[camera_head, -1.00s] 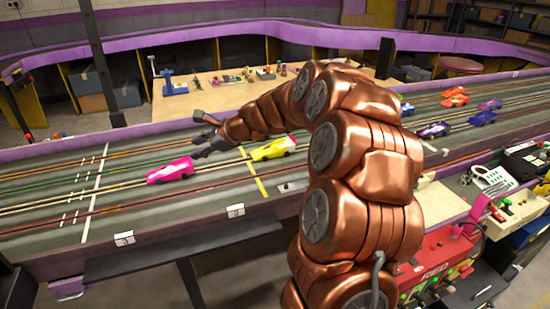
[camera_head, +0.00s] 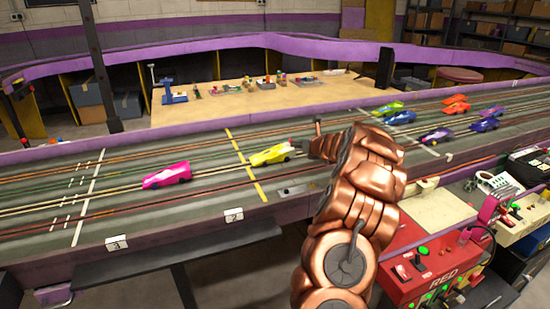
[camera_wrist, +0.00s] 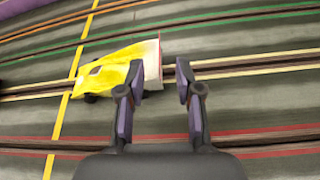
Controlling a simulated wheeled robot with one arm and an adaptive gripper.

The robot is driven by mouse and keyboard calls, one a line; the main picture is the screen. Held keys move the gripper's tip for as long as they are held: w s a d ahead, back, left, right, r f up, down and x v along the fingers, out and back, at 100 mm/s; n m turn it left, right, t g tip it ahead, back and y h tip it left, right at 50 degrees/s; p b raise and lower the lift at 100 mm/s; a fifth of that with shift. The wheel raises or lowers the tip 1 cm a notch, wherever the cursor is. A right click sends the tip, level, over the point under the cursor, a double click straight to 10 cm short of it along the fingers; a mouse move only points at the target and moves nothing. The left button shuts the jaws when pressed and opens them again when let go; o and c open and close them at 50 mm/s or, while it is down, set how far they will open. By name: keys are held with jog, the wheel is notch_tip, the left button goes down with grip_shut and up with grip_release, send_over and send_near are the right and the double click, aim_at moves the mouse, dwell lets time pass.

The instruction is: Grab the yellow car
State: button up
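The yellow car (camera_head: 271,155) sits on the track near the yellow cross line, in the middle of the head view. In the wrist view the yellow car (camera_wrist: 112,68) lies left of centre, its squared end near my left finger. My gripper (camera_wrist: 156,80) is open and empty. Its fingers point at the track, with the left finger overlapping the car's edge in the picture and the right finger clear of it. I cannot tell whether the left finger touches the car. In the head view my arm hides most of the gripper, just right of the car.
A pink car (camera_head: 167,176) stands to the left on the track. A red control box (camera_head: 425,262) stands at the front right. Purple walls edge the track.

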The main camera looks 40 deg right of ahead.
jog(key=shift+w+d+f, duration=0.15)
jog(key=shift+w+f, duration=0.05)
jog(key=shift+w, duration=0.5)
jog(key=x, duration=0.2)
jog(key=shift+w+f, duration=0.2)
jog(key=shift+f, duration=0.15)
jog(key=shift+x, duration=1)
jog(key=shift+r, duration=0.1)
grip_shut()
